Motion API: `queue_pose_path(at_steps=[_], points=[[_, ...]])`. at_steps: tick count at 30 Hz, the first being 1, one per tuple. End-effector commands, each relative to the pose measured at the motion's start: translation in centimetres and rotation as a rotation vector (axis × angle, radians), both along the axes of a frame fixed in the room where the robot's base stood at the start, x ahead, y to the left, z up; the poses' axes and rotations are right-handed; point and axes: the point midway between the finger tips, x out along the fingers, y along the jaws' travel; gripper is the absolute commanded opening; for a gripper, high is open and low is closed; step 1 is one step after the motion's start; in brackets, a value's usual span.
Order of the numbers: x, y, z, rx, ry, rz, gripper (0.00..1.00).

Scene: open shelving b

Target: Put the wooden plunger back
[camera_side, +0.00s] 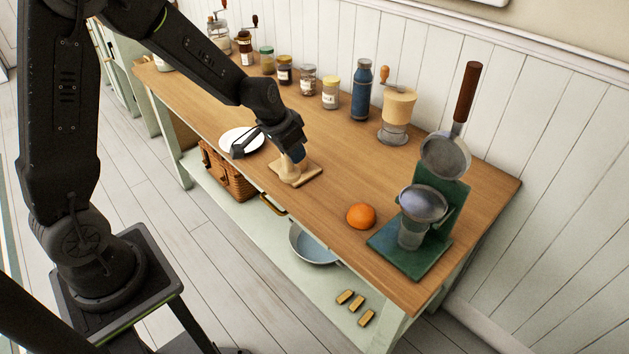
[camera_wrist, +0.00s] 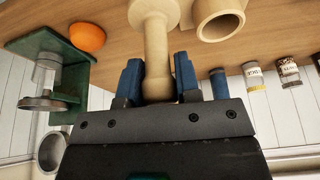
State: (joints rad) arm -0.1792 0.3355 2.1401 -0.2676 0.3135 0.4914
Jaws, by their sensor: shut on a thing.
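My gripper (camera_wrist: 158,78) is shut on the pale wooden plunger (camera_wrist: 157,50), with a blue finger on each side of its shaft. The plunger's wider round end is at the top edge of the wrist view. A pale hollow wooden cylinder (camera_wrist: 218,20) is just right of it there, apart from it. In the side view my gripper (camera_side: 291,153) points down at pale wooden pieces (camera_side: 289,172) over a small square board (camera_side: 311,173) on the table. The plunger and cylinder are hard to tell apart there, and whether the plunger touches anything below is unclear.
An orange (camera_side: 361,216) and a green stand (camera_side: 418,258) with strainers are to the right. A white plate (camera_side: 238,137) is left of my gripper. A grinder (camera_side: 396,107), a blue bottle (camera_side: 361,92) and several jars line the wall. The wooden tabletop (camera_side: 330,200) before the orange is clear.

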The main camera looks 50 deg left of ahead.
Motion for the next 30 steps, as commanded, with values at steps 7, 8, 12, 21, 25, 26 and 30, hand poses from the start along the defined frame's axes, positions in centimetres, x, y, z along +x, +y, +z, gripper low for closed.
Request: queue_pose_path(at_steps=[7, 8, 12, 21, 25, 26, 30], points=[[1.6, 3.8, 1.9, -0.005, 0.008, -0.175, 0.00], [1.8, 4.2, 2.1, -0.006, 0.005, -0.197, 0.00], [2.3, 5.5, 3.0, -0.011, -0.009, -0.277, 0.00], [3.9, 3.3, 1.5, -0.015, -0.017, -0.329, 0.00], [5.2, 0.7, -0.2, -0.015, -0.016, -0.329, 0.00], [5.6, 0.1, -0.7, -0.014, -0.017, -0.329, 0.00], [6.9, -2.4, -2.3, -0.013, -0.017, -0.327, 0.00]])
